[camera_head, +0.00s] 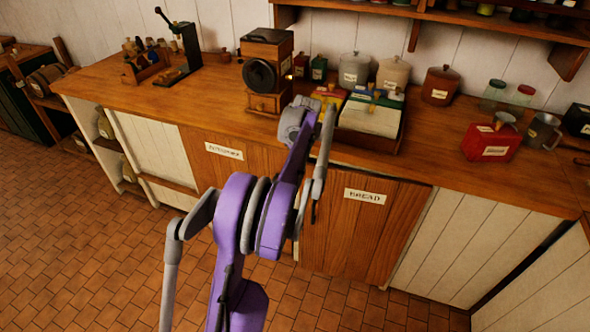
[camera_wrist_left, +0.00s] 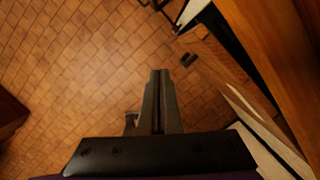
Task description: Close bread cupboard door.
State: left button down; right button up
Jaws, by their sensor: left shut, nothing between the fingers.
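The bread cupboard door (camera_head: 345,240) is a brown wooden panel with a white "BREAD" label, below the counter in the head view. A thin dark gap and pale edge show along its top, so it looks slightly ajar; how far is hard to tell. My left gripper (camera_head: 314,213) points down in front of the door's left part, with my purple arm hiding the area beside it. Whether it touches the door is unclear. In the left wrist view my left gripper (camera_wrist_left: 160,74) is shut and empty above the tiled floor. My right gripper is not in view.
The wooden counter (camera_head: 202,103) runs above the door, carrying a coffee grinder (camera_head: 264,72), a crate, canisters and a red tin (camera_head: 490,142). Another labelled cupboard door (camera_head: 250,165) is to the left. The tiled floor (camera_head: 50,220) is clear at the left.

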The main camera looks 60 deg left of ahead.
pick_arm(q)
jog(key=a+f+m+t+y+b, duration=0.1)
jog(key=a+f+t+y+b, duration=0.35)
jog(key=f, duration=0.65)
jog(key=m+t+y+b, duration=0.5)
jog(key=m+t+b, duration=0.4)
jog(key=b, duration=0.1)
send_near(301, 184)
jog(key=shift+n, duration=0.3)
jog(key=x, duration=0.6)
jog(key=shift+w+a+p, duration=0.25)
jog(key=shift+a+p, duration=0.1)
jog(key=shift+p, duration=0.05)
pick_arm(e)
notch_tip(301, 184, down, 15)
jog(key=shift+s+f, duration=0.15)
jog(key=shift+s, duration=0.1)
pick_arm(q)
jog(key=shift+w+h, duration=0.1)
jog(key=shift+h, duration=0.15)
